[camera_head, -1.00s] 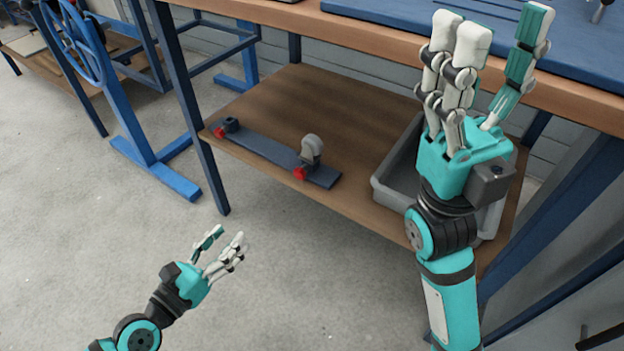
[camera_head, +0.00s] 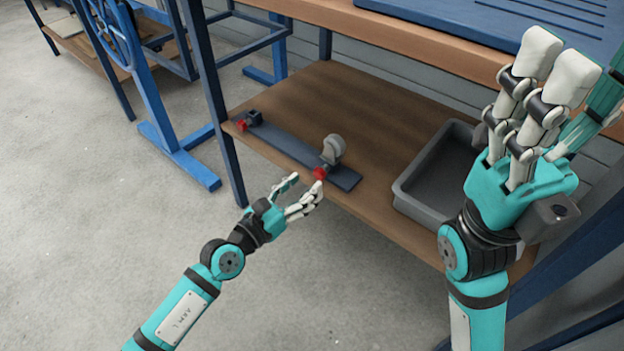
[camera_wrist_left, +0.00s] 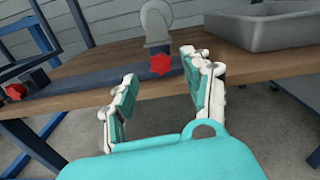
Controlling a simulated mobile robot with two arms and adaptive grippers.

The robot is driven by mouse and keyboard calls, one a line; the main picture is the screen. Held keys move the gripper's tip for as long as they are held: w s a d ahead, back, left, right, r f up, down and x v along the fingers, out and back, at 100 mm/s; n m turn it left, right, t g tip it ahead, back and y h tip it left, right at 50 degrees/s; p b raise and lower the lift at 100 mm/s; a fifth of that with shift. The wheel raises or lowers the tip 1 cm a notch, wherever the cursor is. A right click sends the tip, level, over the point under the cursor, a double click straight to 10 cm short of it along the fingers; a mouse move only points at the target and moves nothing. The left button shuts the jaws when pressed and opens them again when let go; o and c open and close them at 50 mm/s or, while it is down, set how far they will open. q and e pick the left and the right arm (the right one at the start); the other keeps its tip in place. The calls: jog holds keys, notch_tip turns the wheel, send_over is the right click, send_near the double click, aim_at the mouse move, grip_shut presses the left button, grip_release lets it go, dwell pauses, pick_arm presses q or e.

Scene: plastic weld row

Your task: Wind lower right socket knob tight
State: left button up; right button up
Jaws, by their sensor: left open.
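The dark socket rail (camera_head: 290,150) lies on the lower wooden shelf. A red knob (camera_head: 320,173) sits on its front at the right end, under a grey rounded fitting (camera_head: 334,150); this knob also shows in the left wrist view (camera_wrist_left: 163,65). Another red knob (camera_head: 241,125) is at the rail's left end. My left gripper (camera_head: 305,190) is open and empty, just in front of the right knob and apart from it. In the left wrist view, the knob is beyond and between its fingers (camera_wrist_left: 160,90). My right gripper (camera_head: 565,75) is raised at the right, fingers extended and empty.
A grey bin (camera_head: 408,197) stands on the shelf (camera_head: 370,95) to the right of the rail. The upper bench edge (camera_head: 420,35) overhangs the shelf. A blue table leg (camera_head: 212,110) stands left of the rail. The floor in front is clear.

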aim_at(317, 175)
pick_arm(q)
jog(key=shift+b+x, duration=0.3)
jog(key=shift+x, duration=1.4)
grip_shut()
